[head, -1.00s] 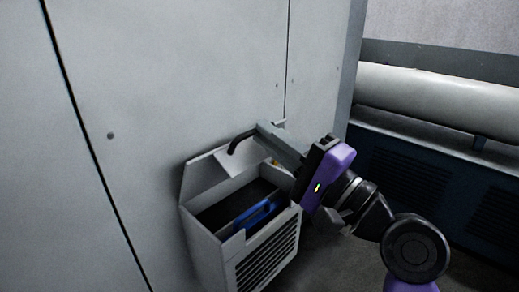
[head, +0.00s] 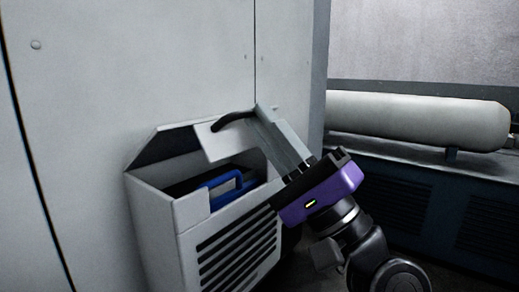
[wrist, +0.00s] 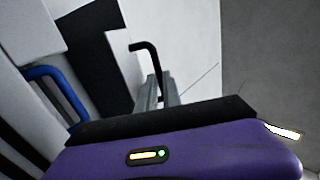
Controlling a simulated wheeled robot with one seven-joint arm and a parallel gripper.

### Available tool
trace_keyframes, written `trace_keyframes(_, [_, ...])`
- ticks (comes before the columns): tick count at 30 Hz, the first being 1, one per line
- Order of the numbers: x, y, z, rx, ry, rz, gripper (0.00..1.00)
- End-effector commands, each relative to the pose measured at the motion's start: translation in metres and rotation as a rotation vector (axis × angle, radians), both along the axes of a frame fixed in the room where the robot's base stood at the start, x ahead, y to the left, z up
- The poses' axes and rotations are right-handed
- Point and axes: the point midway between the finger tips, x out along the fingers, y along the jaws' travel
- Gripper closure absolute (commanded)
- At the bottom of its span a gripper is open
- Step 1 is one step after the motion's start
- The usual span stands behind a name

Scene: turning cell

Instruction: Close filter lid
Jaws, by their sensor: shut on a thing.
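The pale grey filter box (head: 155,215) is fixed to the large wall panel, with slots in its front. Its lid (head: 213,146) stands partly open, tilted over the box, with a dark gap beneath. A black bent handle (head: 232,118) sticks out at the lid's front piece. My gripper (head: 262,120) is shut on this handle, its grey fingers reaching up from the lower right. In the wrist view the handle (wrist: 148,52) rises from between the fingers (wrist: 157,92). A filter with a blue handle (head: 222,188) sits inside the box; this handle also shows in the wrist view (wrist: 55,88).
A long pale cylinder (head: 415,119) lies on a dark blue cabinet (head: 400,205) at the right, beyond the panel's edge. The flat grey panel (head: 120,70) rises behind and left of the box. My forearm fills the lower right.

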Motion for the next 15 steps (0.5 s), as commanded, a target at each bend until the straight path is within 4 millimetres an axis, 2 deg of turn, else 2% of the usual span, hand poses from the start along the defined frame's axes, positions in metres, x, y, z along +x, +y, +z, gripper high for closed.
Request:
trace_keyframes(1, [-0.001,0.0,-0.015,0.019,-0.013,0.003,1.0])
trace_keyframes(15, [-0.006,-0.007,-0.047,0.052,-0.042,0.0,1.0])
